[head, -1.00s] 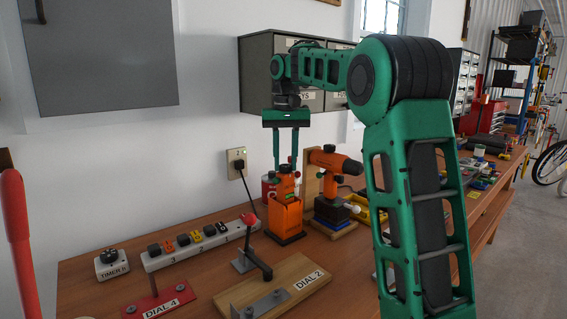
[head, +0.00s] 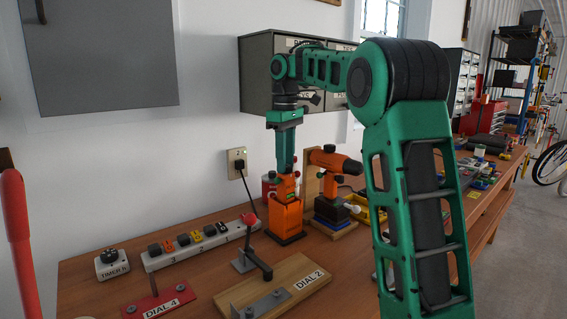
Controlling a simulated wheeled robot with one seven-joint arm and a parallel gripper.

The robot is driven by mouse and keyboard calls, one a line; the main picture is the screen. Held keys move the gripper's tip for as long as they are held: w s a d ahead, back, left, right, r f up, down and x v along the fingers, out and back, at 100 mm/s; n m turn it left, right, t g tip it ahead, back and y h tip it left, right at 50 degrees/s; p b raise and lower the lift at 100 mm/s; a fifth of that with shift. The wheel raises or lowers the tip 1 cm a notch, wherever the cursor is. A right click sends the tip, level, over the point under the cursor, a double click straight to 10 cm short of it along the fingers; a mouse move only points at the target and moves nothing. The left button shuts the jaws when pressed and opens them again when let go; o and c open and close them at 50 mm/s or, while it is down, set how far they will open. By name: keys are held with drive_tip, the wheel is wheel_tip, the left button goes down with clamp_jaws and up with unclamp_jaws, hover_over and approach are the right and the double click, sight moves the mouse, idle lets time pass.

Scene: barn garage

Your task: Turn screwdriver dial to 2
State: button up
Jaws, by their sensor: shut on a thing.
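An orange and black tool (head: 285,215), seemingly the screwdriver, stands upright on a dark base on the workbench. My gripper (head: 285,171) points straight down at its top. Its fingers are seen nearly edge-on, one in front of the other, and are shut on the top part where the dial seems to be. The fingers hide the dial, and I cannot read any number on it.
An orange drill (head: 334,160) stands close to the right. A DIAL 2 board (head: 260,287) with a black lever, a power strip (head: 200,245), a DIAL 4 plate (head: 160,303) and a TIMER 6 box (head: 111,265) lie in front and left. Grey drawers (head: 258,75) hang behind.

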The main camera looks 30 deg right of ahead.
drive_tip(key=shift+n, duration=2.8)
drive_tip(key=o, duration=1.1)
drive_tip(key=shift+c, duration=0.2)
wheel_tip(320, 180, up, 11)
drive_tip(key=shift+w, duration=0.15)
drive_tip(key=shift+a+f, duration=0.1)
drive_tip(key=shift+f, duration=0.05)
